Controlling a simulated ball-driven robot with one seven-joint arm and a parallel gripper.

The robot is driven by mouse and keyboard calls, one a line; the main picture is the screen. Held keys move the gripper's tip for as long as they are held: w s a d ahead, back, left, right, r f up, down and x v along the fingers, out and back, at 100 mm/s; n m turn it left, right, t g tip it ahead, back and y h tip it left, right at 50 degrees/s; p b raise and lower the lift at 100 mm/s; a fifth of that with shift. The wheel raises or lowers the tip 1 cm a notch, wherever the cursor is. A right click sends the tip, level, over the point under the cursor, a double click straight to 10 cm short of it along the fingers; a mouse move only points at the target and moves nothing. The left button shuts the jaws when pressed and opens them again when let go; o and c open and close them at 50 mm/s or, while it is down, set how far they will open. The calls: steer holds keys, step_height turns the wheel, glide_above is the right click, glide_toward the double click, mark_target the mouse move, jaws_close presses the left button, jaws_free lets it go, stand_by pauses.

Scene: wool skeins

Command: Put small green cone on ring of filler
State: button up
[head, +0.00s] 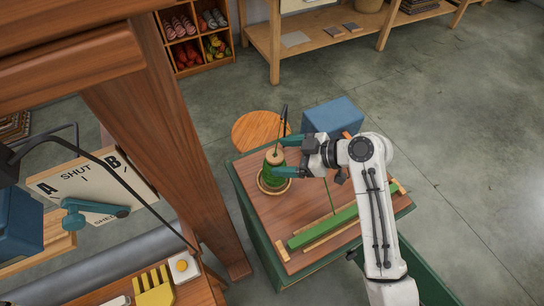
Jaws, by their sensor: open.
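The small green cone (273,172), with a pale tan top, stands upright at the left end of the wooden worktop. A round tan ring (262,187) shows around its foot. The cone appears to sit on or in this ring, but its exact contact is hidden from above. My gripper (279,157) has teal fingers and is open. One finger is behind the cone's top and the other is at its right side. I cannot tell whether either finger touches it.
The cabinet worktop (300,200) also bears a long green bar (323,227) on wooden strips. A round wooden stool (258,129) and a blue box (333,117) stand behind it. A thick wooden post (160,140) rises on the left. The floor to the right is clear.

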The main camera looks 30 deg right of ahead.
steer(key=v, duration=0.6)
steer(key=shift+b, duration=0.3)
steer(key=shift+s+d+r, duration=0.1)
